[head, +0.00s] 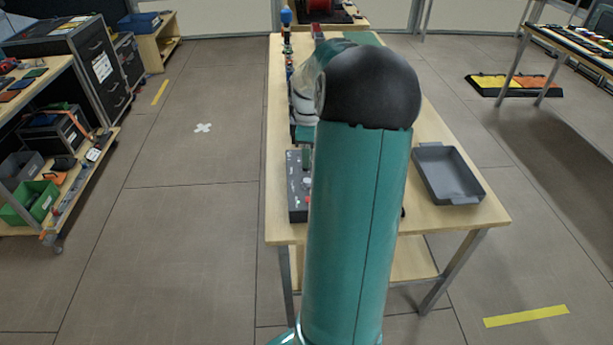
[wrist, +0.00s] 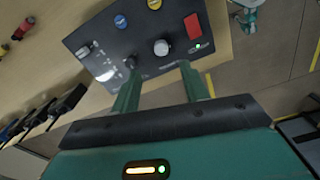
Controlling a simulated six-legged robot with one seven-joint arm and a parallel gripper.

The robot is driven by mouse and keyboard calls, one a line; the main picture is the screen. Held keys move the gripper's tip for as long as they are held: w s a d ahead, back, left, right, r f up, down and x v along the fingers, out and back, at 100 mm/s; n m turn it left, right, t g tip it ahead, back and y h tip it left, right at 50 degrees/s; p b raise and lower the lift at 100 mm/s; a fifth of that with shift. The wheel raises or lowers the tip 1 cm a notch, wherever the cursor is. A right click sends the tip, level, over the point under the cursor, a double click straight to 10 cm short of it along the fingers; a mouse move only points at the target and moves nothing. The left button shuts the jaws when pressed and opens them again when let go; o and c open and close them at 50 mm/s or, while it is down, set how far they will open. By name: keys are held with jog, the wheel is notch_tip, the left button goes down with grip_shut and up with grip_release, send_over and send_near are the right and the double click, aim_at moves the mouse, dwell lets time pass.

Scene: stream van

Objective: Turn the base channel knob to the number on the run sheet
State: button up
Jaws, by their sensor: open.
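A dark control box (wrist: 100,45) with knobs is in the wrist view, and part of it (head: 297,190) shows on the table left of my arm in the head view. It carries a pale round knob (wrist: 161,47), a smaller dark knob (wrist: 129,62), a blue disc, a yellow disc, a red block and a small green light. I cannot tell which knob is the base channel knob, and no numbers are legible. My gripper (wrist: 158,72) is open and empty, its fingers pointing at the box near the two knobs. I cannot pick out the run sheet.
The wooden table (head: 472,214) holds a grey tray (head: 447,175) at right. Several black handheld devices (wrist: 68,101) lie left of the box in the wrist view. A shelf with a green bin (head: 33,202) stands at left.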

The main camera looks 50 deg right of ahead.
aim_at(307, 180)
notch_tip(307, 180, down, 9)
jog(key=shift+a+f, duration=0.1)
dwell(0.3)
grip_shut()
